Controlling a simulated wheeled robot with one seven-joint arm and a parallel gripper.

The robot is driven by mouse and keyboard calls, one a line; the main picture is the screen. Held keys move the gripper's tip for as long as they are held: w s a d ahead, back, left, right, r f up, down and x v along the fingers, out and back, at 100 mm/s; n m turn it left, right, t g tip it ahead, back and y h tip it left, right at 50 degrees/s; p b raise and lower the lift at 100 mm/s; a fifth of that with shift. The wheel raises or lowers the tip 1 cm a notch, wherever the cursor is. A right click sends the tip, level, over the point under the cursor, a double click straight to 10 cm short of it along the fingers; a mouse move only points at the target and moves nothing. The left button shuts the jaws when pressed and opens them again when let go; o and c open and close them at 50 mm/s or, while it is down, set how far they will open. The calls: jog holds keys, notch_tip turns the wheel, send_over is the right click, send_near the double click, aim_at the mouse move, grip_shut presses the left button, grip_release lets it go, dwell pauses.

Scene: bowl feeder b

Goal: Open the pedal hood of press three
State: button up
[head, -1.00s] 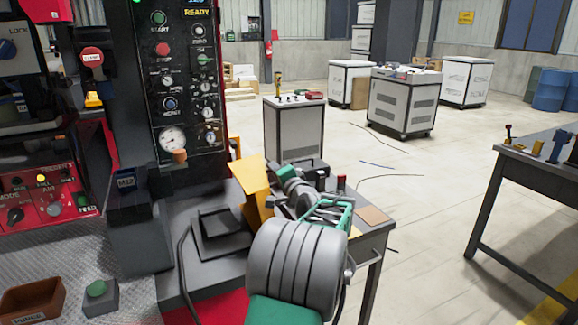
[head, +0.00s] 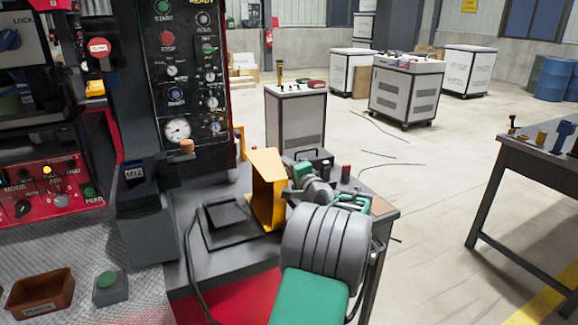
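A yellow bent-sheet hood (head: 266,190) stands upright on the small dark table, just right of a flat black pedal plate (head: 225,213). I take it for the pedal hood; no label on it is readable. The plate's top is uncovered. My grey and green arm reaches in from the bottom. My gripper (head: 304,176) is at the right side of the hood, close to or touching it; I cannot tell which. Its fingertips are not clearly visible, so their opening is unclear.
The press's black control panel (head: 187,80) rises at the left behind the table (head: 205,268). A black cable loops beside the plate. Clear floor lies right of the table.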

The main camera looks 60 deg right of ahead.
jog(key=shift+o, duration=1.1)
jog(key=shift+r, duration=0.15)
jog(key=shift+s+d+r, duration=0.1)
jog(key=v, duration=0.7)
jog(key=shift+s+a, duration=0.25)
